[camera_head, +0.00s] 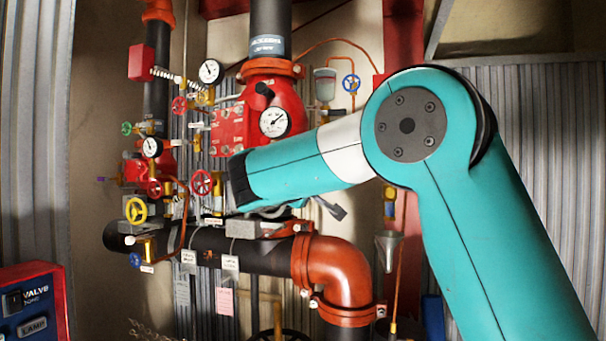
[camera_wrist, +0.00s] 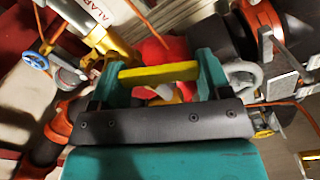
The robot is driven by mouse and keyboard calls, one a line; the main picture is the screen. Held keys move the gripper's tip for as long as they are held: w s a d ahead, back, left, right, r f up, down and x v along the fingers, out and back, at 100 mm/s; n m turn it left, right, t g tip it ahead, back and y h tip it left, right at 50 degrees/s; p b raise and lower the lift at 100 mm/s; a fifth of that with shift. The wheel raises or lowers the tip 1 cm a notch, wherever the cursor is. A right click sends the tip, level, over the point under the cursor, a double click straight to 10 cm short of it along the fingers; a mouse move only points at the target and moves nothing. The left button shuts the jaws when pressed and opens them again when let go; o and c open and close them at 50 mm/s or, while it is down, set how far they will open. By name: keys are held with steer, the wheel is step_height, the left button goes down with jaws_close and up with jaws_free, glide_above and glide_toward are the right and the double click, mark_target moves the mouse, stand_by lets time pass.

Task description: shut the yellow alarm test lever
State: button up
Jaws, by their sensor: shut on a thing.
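In the wrist view, my gripper (camera_wrist: 158,76) has its two teal fingers at either end of a yellow bar, which looks like the alarm test lever (camera_wrist: 150,72). The jaws are shut on it, and the bar lies across between the fingers, slightly tilted. A brass fitting (camera_wrist: 112,48) and a white label reading "ALAR" are just beyond, at the upper left. In the head view, my arm's dark wrist end reaches in front of the red valve and hides the gripper and the lever. How far the lever is turned cannot be told.
In the head view, a red valve body (camera_head: 228,128) with gauges stands behind my arm. A yellow handwheel (camera_head: 136,211) is at the left and an orange pipe elbow (camera_head: 338,262) below. In the wrist view, a blue handwheel (camera_wrist: 35,61) and a grey shackle (camera_wrist: 244,74) flank the fingers.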

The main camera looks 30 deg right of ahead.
steer(key=n, duration=0.1)
steer(key=s+d+n+p, duration=0.1)
steer(key=n, duration=0.1)
steer(key=n+p, duration=0.1)
steer(key=shift+s+d+f+n, duration=0.15)
steer(key=shift+s+f+n, duration=0.1)
steer(key=shift+f+n, duration=0.1)
stand_by(0.4)
steer(key=o, duration=1)
steer(key=shift+s, duration=0.1)
steer(key=b+v, duration=0.5)
steer(key=v, duration=0.7)
steer(key=shift+f, duration=0.15)
